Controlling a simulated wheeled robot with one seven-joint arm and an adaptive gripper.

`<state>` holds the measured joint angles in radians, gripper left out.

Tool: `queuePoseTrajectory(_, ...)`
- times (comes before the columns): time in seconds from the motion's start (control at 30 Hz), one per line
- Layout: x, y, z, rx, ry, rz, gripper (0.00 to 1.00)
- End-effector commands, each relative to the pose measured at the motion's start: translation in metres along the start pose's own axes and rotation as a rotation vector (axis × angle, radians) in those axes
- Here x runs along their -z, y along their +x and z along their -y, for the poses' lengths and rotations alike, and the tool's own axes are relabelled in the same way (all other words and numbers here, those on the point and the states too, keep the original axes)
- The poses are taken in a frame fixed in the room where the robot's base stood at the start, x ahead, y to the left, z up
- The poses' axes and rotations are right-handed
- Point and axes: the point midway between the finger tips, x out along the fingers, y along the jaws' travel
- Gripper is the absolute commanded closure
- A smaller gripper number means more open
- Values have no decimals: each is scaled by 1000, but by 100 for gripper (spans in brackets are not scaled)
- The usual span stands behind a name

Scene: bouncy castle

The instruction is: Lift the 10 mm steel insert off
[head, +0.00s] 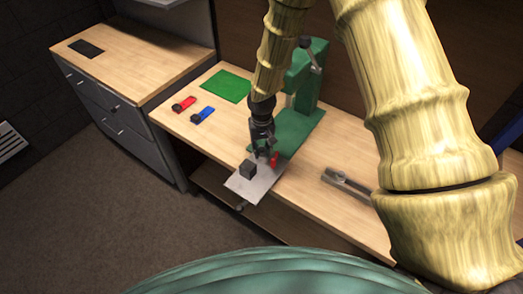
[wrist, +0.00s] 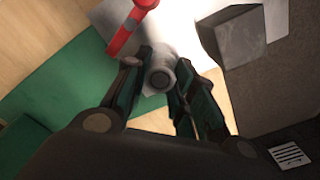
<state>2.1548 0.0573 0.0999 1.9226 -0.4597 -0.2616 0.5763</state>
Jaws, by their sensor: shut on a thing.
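The steel insert (wrist: 160,77) shows in the wrist view as a small grey cylinder with a dark round end. My gripper (wrist: 163,82) is shut on it, with one dark finger on each side. In the head view my gripper (head: 265,150) points down over a light grey plate (head: 240,187) at the table's front edge; the insert cannot be made out there. The plate also shows in the wrist view (wrist: 190,24). Whether the insert touches the plate cannot be told.
A dark grey block (head: 247,169) stands on the plate, close to my gripper. A red part (head: 275,159) is just right of the gripper. A green press (head: 305,85) stands behind. A metal tool (head: 347,184) lies right. Red (head: 183,104) and blue (head: 202,115) pieces lie left.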

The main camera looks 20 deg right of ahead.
Motion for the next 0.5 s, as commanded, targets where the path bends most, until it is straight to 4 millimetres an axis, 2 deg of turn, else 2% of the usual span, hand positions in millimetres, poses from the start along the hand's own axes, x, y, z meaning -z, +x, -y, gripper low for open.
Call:
queuePoseTrajectory(0.23,1,-15,0,0,0,-2,100)
queuePoseTrajectory(0.5,1,-51,0,1,-1,-3,100)
